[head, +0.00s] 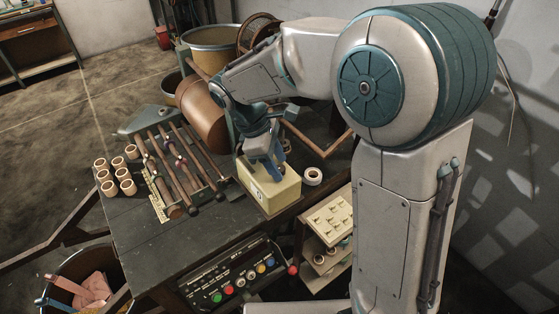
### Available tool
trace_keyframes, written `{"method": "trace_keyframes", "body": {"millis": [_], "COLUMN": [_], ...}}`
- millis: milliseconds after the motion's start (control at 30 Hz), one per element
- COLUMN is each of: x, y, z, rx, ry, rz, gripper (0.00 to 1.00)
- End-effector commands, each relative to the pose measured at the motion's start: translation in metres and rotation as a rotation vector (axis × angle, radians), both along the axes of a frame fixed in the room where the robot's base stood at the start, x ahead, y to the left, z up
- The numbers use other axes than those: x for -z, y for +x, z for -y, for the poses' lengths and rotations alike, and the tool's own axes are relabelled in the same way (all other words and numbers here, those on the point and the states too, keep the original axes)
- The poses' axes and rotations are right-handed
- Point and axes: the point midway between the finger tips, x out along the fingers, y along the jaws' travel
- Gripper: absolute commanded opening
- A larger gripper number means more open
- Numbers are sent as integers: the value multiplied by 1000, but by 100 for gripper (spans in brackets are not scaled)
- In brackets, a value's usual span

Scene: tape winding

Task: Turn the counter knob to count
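A cream-yellow box (278,193), probably the counter, stands at the right front of the dark workbench. My gripper (270,174) points down over the top of this box, with its blue-grey fingers at or just above the top face. I cannot make out a knob; the fingers and wrist cover much of the top. Whether the fingers touch or hold anything there cannot be told, nor how far apart they are.
A rack of rods (180,165) and several small rolls (117,175) are to the left. A button panel (235,277) is on the bench front. The bench's front left (150,250) is clear.

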Motion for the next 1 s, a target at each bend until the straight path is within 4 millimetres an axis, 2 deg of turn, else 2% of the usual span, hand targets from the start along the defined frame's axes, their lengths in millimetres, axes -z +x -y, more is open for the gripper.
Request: {"method": "trace_keyframes", "body": {"millis": [267, 433, 800, 1000], "x": [0, -12, -87, -114], "y": [-1, 0, 7, 9], "z": [-2, -9, -38, -49], "rx": [-3, -5, -3, -3], "ry": [0, 1, 3, 2], "rz": [-2, 0, 2, -1], "gripper": [45, 45, 45, 45]}}
